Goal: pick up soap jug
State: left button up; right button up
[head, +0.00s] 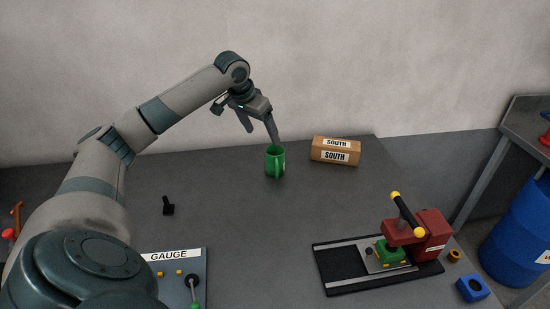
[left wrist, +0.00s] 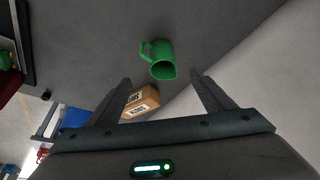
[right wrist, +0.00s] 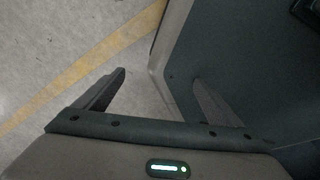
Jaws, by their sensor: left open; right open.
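A green jug (head: 276,165) with a handle stands upright near the back of the grey table, left of a cardboard box. It also shows in the left wrist view (left wrist: 163,66), beyond the fingertips, with its handle to the left. My left gripper (head: 262,134) is above and just behind the jug, fingers pointing down, one finger overlapping its rim in the head view. In the left wrist view the fingers (left wrist: 164,84) are spread wide with nothing between them gripped. My right gripper (right wrist: 157,78) is open and empty, facing the floor and a dark surface; it is not in the head view.
The cardboard box (head: 336,151) marked SOUTH sits right of the jug. A red press fixture (head: 405,235) on a black base stands front right, a GAUGE panel (head: 180,275) front left. A blue barrel (head: 518,232) is off the right edge.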

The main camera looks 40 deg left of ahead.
aim_at(275, 159)
pick_arm(q)
jog(key=shift+a+r, duration=0.15)
jog(key=shift+a, duration=0.1)
pick_arm(e)
jog(key=shift+s+a+f, duration=0.1)
jog(key=shift+s+a, duration=0.25)
jog(key=shift+s, duration=0.1)
pick_arm(q)
jog(key=shift+s+d+r, duration=0.1)
pick_arm(e)
jog(key=shift+d, duration=0.1)
pick_arm(q)
jog(key=p+x, duration=0.3)
jog(key=x, duration=0.9)
jog(key=shift+f, duration=0.25)
pick_arm(e)
jog(key=r, duration=0.1)
jog(key=s+r, duration=0.1)
jog(key=s, duration=0.1)
jog(key=shift+d+r+g, duration=0.3)
jog(key=shift+r+g, duration=0.1)
